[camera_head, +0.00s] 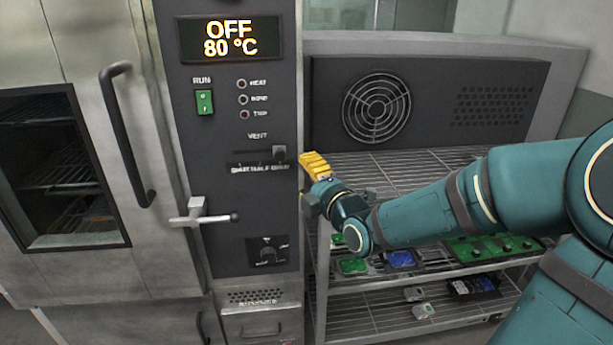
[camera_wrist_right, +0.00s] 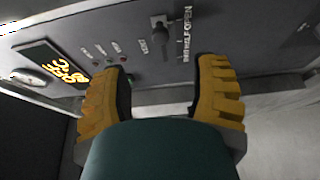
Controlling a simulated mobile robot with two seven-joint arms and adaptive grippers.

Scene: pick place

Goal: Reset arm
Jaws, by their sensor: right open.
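My right arm comes in from the right in the head view, teal with dark bands. Its yellow-fingered right gripper (camera_head: 312,166) is in front of the open rack, close to the right edge of the oven's control panel (camera_head: 235,120). In the right wrist view the two yellow fingers of the right gripper (camera_wrist_right: 162,95) stand wide apart with nothing between them. Beyond them is the control panel (camera_wrist_right: 140,50) with its vent lever (camera_wrist_right: 160,30). My left gripper is in neither view.
The oven door (camera_head: 100,265) has a dark handle (camera_head: 127,135); a metal latch lever (camera_head: 203,213) juts out beside the panel. The display (camera_head: 230,38) reads OFF, 80 °C. A wire rack (camera_head: 385,165) with a fan (camera_head: 376,109) behind holds green boards (camera_head: 490,247) and small parts on lower shelves.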

